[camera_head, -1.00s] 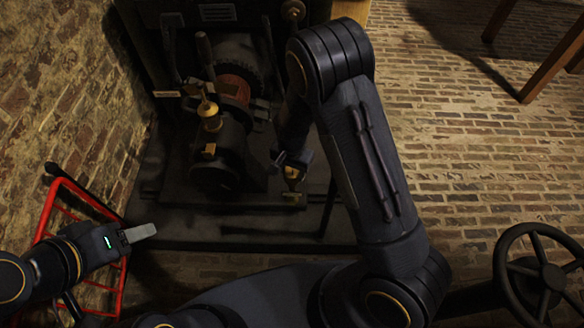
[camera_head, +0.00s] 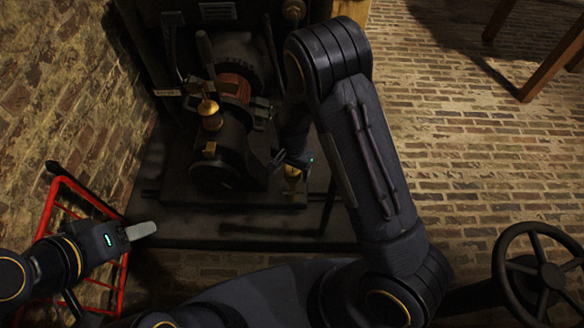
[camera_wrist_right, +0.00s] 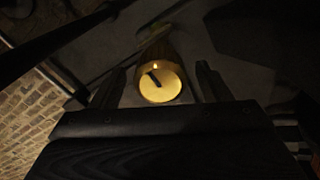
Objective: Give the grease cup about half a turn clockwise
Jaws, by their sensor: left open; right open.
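The grease cup looks to be the round brass cap (camera_wrist_right: 161,84) in the right wrist view, with a dark line and a small pale spot on its top. In the head view it shows as a brass piece (camera_head: 292,172) at the machine's lower right, partly hidden by my right gripper (camera_head: 284,162). In the wrist view my right gripper (camera_wrist_right: 159,86) is open, with one finger on each side of the cap and dark gaps between. I cannot tell how deep the fingers reach. My left gripper (camera_head: 142,231) is open and empty, well left of the machine.
The dark machine (camera_head: 230,150) carries another brass fitting (camera_head: 207,108) on top. A red frame (camera_head: 50,205) stands at the left by the brick wall. A dark handwheel (camera_head: 540,275) is at the lower right. The brick floor (camera_head: 450,130) to the right is mostly clear.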

